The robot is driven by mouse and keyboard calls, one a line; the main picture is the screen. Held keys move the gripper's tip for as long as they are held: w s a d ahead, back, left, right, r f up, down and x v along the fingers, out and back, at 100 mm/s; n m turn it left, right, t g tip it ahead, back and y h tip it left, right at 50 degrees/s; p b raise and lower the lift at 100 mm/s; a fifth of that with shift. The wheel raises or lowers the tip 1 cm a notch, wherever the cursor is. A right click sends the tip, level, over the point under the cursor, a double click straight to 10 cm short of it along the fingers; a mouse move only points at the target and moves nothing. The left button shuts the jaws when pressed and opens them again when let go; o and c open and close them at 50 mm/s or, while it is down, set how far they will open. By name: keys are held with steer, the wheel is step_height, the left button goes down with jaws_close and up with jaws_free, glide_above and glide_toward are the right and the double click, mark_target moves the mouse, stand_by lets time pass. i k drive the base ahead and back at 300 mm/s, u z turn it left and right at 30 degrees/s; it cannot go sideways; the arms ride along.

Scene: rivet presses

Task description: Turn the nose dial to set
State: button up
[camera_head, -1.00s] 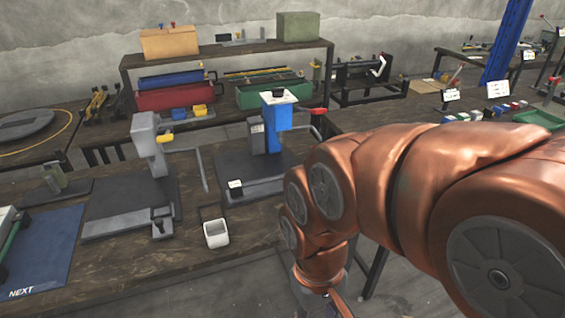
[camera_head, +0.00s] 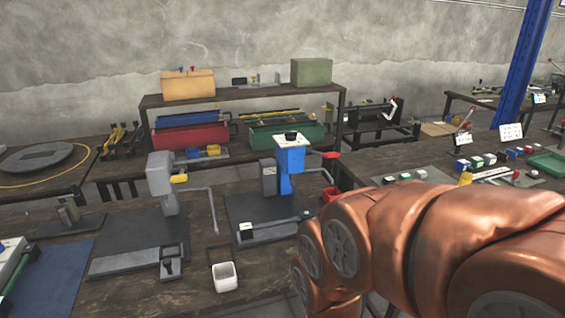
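A blue rivet press (camera_head: 284,178) stands upright on a dark base plate on the bench, right of centre. A black round dial (camera_head: 291,136) sits on its white top; I cannot tell whether this is the nose dial. The press has a handle with a red grip (camera_head: 331,155) on its right. A grey rivet press (camera_head: 163,178) with a yellow lever tip stands to its left. My copper arm fills the lower right, in front of the bench. My gripper is out of view below the frame.
A blue post (camera_head: 526,65) rises at right.

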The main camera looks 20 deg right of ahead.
mark_target(291, 136)
steer(key=u, duration=0.25)
steer(key=i, duration=0.75)
steer(key=u, duration=0.7)
